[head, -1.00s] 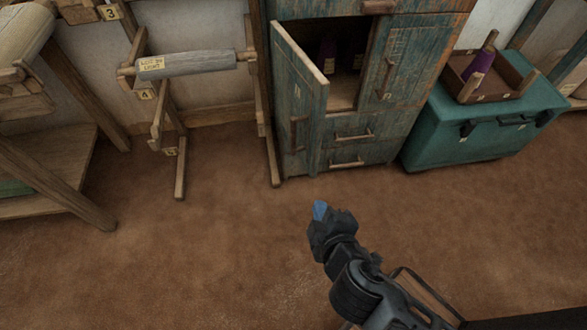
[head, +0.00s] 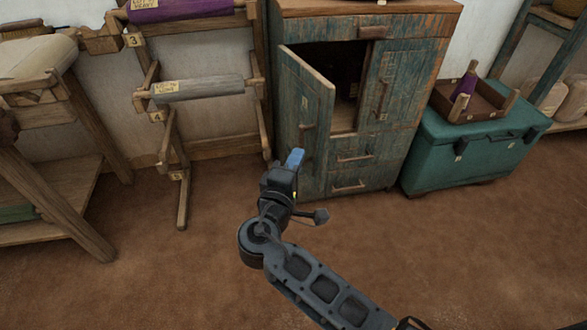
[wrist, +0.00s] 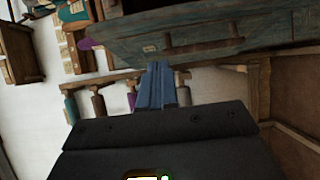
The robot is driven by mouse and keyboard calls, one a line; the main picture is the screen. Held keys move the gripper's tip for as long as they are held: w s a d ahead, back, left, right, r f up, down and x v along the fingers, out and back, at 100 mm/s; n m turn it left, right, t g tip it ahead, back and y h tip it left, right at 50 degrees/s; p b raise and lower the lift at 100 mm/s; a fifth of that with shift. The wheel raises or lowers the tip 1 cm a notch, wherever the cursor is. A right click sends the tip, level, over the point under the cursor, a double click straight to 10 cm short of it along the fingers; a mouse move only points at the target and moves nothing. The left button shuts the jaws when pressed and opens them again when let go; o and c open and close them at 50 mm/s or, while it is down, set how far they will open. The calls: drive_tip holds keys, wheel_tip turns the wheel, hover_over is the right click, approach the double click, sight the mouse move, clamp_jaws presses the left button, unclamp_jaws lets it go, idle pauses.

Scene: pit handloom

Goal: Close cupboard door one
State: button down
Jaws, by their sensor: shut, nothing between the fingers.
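The cupboard door (head: 304,108) is a weathered blue-green wooden panel with a handle, hinged on its left side and standing partly open in the head view. The cupboard (head: 405,85) behind it shows a dark inside through the gap. My gripper (head: 294,158) is shut and empty, with its blue fingertips just in front of the lower part of the door in the head view. I cannot tell whether they touch it. In the wrist view the shut fingers (wrist: 157,88) point towards a blue-green wooden surface with a handle (wrist: 200,38), probably the door.
Two drawers (head: 352,170) sit below the opening. A teal chest (head: 470,145) with a wooden tray (head: 480,103) stands to the right. A rack with a grey roll (head: 196,88) stands to the left. The brown floor in front is clear.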

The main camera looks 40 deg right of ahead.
sight(322, 129)
drive_tip(key=shift+w+d, duration=0.2)
drive_tip(key=shift+d, duration=1.25)
drive_tip(key=shift+w+d, duration=0.15)
drive_tip(key=shift+d, duration=1.25)
drive_tip(key=shift+w+d, duration=0.2)
drive_tip(key=shift+d, duration=1.25)
